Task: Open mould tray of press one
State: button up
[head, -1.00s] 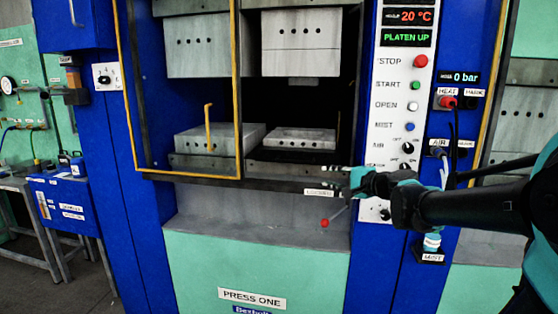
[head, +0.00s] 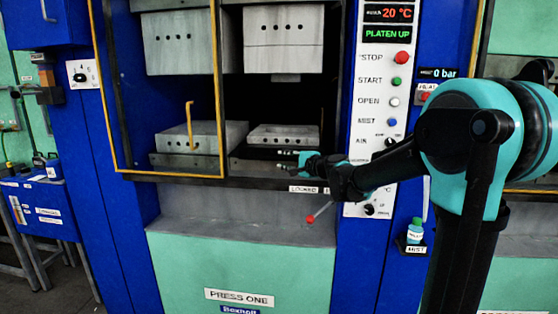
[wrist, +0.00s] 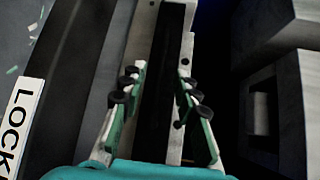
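Press one, marked by its nameplate (head: 239,297), has an open bay on the right. There a grey lower mould block (head: 283,135) sits low on a dark tray-like plate (head: 250,165). My gripper (head: 284,159) reaches in at the bay's front lip, just below the block. In the wrist view its two fingers (wrist: 158,88) are apart, with a dark strip and pale edges between and beyond them; I see nothing gripped. A red-knobbed lever (head: 311,218) hangs below the sill, under a "LOCKED" label (head: 303,189), which also shows in the wrist view (wrist: 17,125).
A yellow-edged guard door (head: 219,90) with a yellow handle covers the left bay. The upper mould block (head: 283,45) hangs above, and the display reads "PLATEN UP". A control panel (head: 376,130) stands right of the bay, close to my arm.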

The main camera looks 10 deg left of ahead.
aim_at(280, 159)
jog(key=shift+x, duration=1.75)
jog(key=shift+c, duration=0.5)
grip_shut()
